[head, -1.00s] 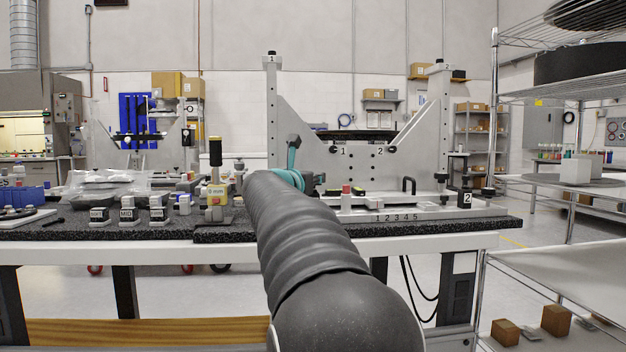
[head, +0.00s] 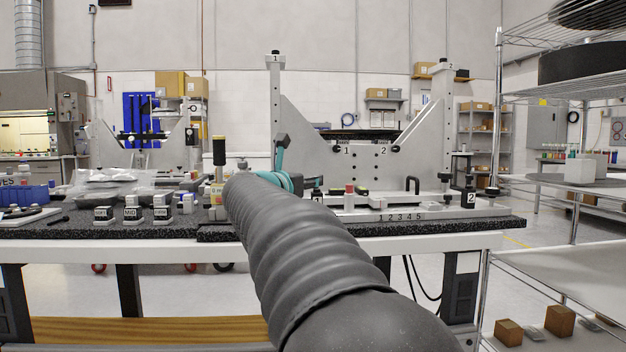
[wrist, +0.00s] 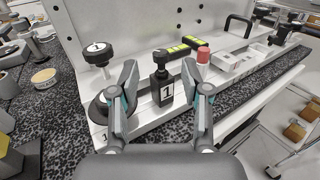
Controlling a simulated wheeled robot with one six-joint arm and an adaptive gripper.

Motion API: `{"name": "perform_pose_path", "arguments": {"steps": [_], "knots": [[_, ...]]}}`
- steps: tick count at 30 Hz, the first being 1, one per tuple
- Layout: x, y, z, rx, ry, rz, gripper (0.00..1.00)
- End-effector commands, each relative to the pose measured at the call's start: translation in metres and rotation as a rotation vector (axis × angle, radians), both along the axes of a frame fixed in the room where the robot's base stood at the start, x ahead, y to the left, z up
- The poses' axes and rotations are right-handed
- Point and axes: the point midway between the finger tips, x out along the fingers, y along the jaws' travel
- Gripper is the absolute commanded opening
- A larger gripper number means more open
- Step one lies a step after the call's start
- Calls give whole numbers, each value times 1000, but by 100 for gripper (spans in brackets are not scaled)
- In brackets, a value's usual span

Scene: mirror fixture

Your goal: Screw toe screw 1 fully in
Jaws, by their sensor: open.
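In the wrist view a black block labelled 1 (wrist: 163,96) stands upright on the fixture's pale base. A black screw with a small head (wrist: 160,58) rises from its top; I take this as toe screw 1. My gripper (wrist: 160,70) is open, one finger on each side of the screw and block, with visible gaps and nothing held. How far the screw is threaded in cannot be told. In the head view the labelled block (head: 317,196) shows just right of my arm, which hides most of my gripper.
A round black knob labelled 1 (wrist: 97,50) stands close beside the left finger. A red-capped piece (wrist: 203,55) and a yellow-marked bar (wrist: 185,46) lie beyond the right finger. The upright fixture plate (head: 365,165) rises behind. A block labelled 2 (head: 469,196) stands at the right.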

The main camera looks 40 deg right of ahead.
Motion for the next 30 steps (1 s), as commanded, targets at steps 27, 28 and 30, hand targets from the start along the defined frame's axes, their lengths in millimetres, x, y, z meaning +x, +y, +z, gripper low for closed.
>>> {"name": "perform_pose_path", "arguments": {"steps": [27, 28, 30], "knots": [[-26, 53, 0, 0, 0, 1, 47], [-26, 53, 0, 0, 0, 1, 47], [-26, 53, 0, 0, 1, 1, 47]]}}
